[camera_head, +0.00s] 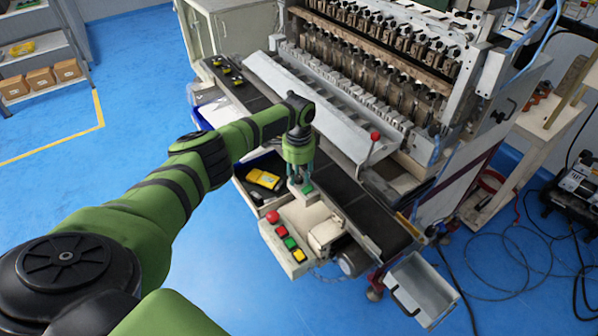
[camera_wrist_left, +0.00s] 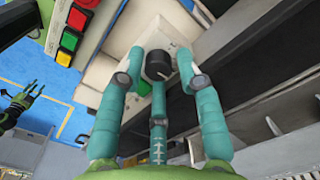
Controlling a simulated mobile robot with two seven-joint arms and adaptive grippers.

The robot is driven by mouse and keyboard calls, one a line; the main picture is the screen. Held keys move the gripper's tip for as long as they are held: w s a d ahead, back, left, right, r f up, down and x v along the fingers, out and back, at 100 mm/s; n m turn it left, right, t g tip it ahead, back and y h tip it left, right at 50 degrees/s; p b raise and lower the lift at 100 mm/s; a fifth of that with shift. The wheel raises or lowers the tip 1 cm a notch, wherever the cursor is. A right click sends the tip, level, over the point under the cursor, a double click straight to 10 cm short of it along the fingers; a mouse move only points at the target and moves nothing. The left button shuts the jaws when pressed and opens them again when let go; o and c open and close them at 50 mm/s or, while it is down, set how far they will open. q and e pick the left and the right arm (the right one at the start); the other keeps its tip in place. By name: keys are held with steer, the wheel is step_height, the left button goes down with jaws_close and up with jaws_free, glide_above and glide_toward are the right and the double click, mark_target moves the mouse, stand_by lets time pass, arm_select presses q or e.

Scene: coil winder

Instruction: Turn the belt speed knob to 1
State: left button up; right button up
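The belt speed knob (camera_wrist_left: 158,64) is a round black knob with a pale mark on its rim, on a light box beside the belt. Its setting is too small to read. My left gripper (camera_wrist_left: 160,70) reaches down over it in the wrist view, with teal fingers spread on both sides and a third below. The fingers look apart from the knob, but I cannot tell whether any touches it. In the head view my left gripper (camera_head: 303,184) points down at this box, hiding the knob.
A box with red, green and yellow buttons (camera_head: 289,243) stands close by. A dark belt (camera_head: 365,210) runs alongside, next to the machine. A red-knobbed lever (camera_head: 374,137) rises behind it. A yellow device (camera_head: 263,178) lies in a dark tray to the left.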

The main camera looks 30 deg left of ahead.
arm_select(q)
steer(key=shift+s, duration=0.15)
steer(key=c, duration=0.6)
jaws_close()
steer(key=shift+n+p, duration=0.75)
steer(key=shift+n, duration=2.15)
arm_select(e)
steer(key=shift+w+r, duration=0.9)
steer(key=shift+r, duration=0.15)
arm_select(q)
steer(key=o, duration=0.6)
jaws_free()
